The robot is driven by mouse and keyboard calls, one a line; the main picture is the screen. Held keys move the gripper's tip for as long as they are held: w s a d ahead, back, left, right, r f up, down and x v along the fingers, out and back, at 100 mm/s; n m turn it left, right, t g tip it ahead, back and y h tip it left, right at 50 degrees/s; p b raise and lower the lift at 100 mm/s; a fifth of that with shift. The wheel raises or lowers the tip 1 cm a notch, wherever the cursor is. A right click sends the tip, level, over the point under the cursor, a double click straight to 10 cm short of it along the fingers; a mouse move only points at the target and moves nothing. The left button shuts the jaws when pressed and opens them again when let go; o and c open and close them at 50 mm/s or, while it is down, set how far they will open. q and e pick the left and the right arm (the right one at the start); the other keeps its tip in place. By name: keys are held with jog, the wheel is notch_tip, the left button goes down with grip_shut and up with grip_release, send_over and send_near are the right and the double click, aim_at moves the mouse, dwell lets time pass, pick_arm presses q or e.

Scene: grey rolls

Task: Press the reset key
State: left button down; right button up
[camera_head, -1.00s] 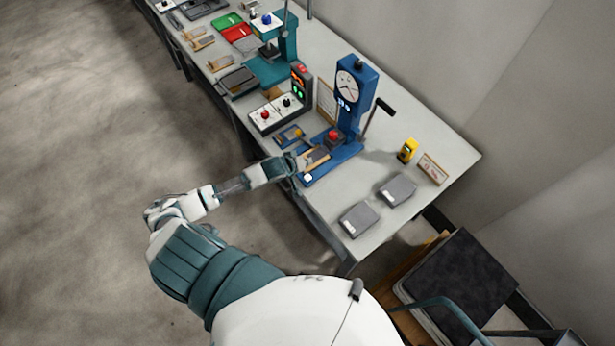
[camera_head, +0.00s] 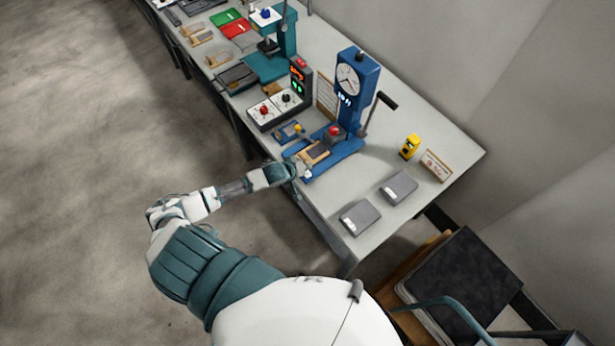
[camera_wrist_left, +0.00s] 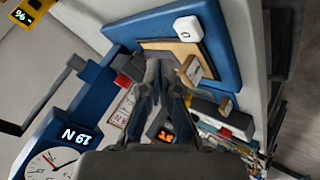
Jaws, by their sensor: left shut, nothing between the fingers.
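The blue press-like device (camera_head: 350,110) with a round dial stands on the bench. In the left wrist view its blue base (camera_wrist_left: 222,55) carries a white key marked "0" (camera_wrist_left: 187,29), which appears to be the reset key. The key shows as a small white spot in the head view (camera_head: 307,174). My left gripper (camera_head: 301,165) is at the bench's front edge, close to the base. In the left wrist view its fingers (camera_wrist_left: 163,68) are shut and empty, below and left of the key, apart from it in the picture. Contact cannot be told. My right gripper is out of view.
A wooden piece (camera_head: 314,153) and a red knob (camera_head: 334,131) are on the device. A control box (camera_head: 277,107) stands left of it. Two grey boxes (camera_head: 361,218) (camera_head: 398,187) and a yellow instrument (camera_head: 409,146) lie to the right.

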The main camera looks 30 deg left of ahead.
pick_arm(q)
jog(key=shift+f+b, duration=0.35)
jog(key=shift+f, duration=0.75)
jog(key=shift+f, duration=0.2)
dwell(0.5)
jog(key=shift+f, duration=0.2)
jog(key=shift+f, duration=0.5)
dwell(0.7)
jog(key=shift+r+p, duration=0.95)
jog(key=shift+p, duration=0.2)
jog(key=shift+r, duration=0.1)
